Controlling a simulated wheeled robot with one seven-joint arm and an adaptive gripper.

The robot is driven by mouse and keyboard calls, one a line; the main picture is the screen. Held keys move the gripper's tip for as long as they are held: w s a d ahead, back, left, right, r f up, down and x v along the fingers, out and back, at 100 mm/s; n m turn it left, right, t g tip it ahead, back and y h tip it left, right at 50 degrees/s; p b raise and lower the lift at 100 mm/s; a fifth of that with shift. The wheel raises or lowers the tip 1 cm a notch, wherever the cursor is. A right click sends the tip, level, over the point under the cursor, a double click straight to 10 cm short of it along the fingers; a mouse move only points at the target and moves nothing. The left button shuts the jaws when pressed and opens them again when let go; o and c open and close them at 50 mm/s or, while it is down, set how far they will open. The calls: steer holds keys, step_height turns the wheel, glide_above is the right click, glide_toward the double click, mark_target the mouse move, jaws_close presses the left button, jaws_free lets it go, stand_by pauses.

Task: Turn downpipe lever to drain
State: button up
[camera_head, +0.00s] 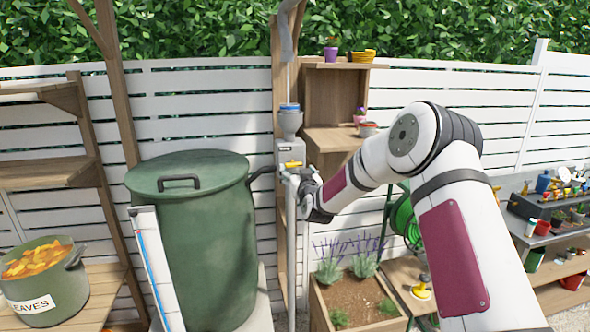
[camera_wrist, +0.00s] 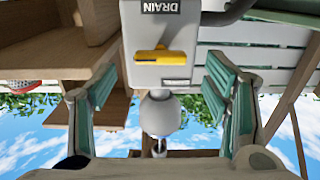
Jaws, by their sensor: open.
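The downpipe diverter is a grey box (camera_head: 289,152) on the post, between the green barrel and the wooden shelves. Its yellow lever (camera_head: 291,164) lies roughly level across the box front. In the upside-down wrist view the lever (camera_wrist: 161,57) is near the middle, and the word DRAIN (camera_wrist: 161,6) is on the box at the top edge. My gripper (camera_head: 303,188) is just right of and below the box in the head view. In the wrist view its green-padded fingers (camera_wrist: 160,84) are wide apart, one on each side of the box, with nothing held.
A green lidded barrel (camera_head: 205,235) stands left of the downpipe (camera_head: 291,250), with a short dark hose between barrel and box. Wooden shelves (camera_head: 335,105) with pots are behind and right. A planter box (camera_head: 355,298) with lavender is below my arm. A LEAVES pot (camera_head: 60,290) sits far left.

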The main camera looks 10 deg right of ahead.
mark_target(294, 166)
steer(key=shift+w, duration=1.75)
steer(key=shift+c, duration=0.2)
steer(key=c, duration=1.1)
